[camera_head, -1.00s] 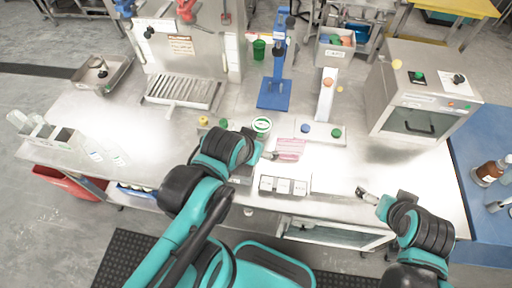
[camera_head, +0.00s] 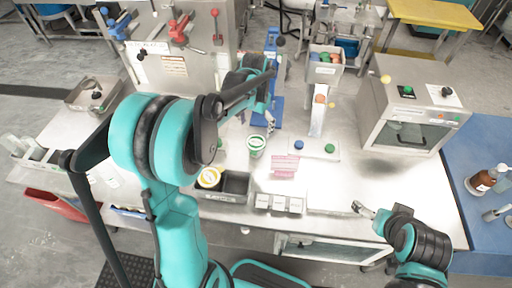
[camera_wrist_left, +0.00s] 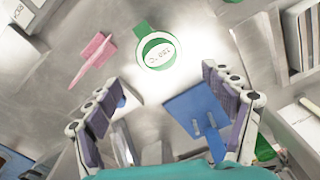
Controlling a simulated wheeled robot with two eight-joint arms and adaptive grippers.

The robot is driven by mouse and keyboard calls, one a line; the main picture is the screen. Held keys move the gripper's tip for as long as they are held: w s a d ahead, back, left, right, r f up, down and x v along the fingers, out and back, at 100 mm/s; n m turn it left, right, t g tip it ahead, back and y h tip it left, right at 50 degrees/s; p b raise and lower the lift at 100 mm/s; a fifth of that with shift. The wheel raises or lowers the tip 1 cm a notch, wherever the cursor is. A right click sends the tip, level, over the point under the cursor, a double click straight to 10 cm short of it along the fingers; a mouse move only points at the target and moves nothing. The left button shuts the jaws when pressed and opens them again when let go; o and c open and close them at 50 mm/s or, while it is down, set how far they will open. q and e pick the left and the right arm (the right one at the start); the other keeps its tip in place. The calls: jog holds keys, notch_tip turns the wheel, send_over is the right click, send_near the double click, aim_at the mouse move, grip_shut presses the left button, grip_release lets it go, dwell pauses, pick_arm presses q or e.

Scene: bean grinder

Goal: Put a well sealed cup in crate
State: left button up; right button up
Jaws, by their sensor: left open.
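A cup with a green rim and a pale round lid (camera_head: 256,146) stands upright on the metal table. It also shows from above in the left wrist view (camera_wrist_left: 158,51). A dark crate (camera_head: 236,186) with a label on its front stands nearer the table's front edge. A cup with a yellow-rimmed lid (camera_head: 209,178) is at the crate's left part, partly hidden by my arm. My left gripper (camera_head: 270,122) is raised just beyond the green cup, open and empty; its spread fingers show in the wrist view (camera_wrist_left: 158,80). My right gripper (camera_head: 364,209) hangs over the table's front right; its jaws are too small to judge.
A blue stand (camera_head: 275,85) is behind. A steel oven (camera_head: 405,125) stands at the right.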

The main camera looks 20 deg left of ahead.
aim_at(256, 142)
pick_arm(q)
jog(key=shift+w+a+f, duration=0.25)
jog(key=shift+w+f, duration=0.15)
jog(key=shift+f, duration=0.35)
jog(key=f+b, duration=0.1)
jog(key=f, duration=0.1)
jog(key=f+b, duration=0.1)
jog(key=f, duration=0.2)
jog(key=f+b, duration=0.1)
jog(key=f, duration=0.1)
jog(key=shift+s+d+f, duration=0.25)
jog(key=shift+d+f, duration=0.05)
jog(key=shift+r, duration=0.1)
jog(key=shift+s, duration=0.1)
jog(key=c, duration=1.9)
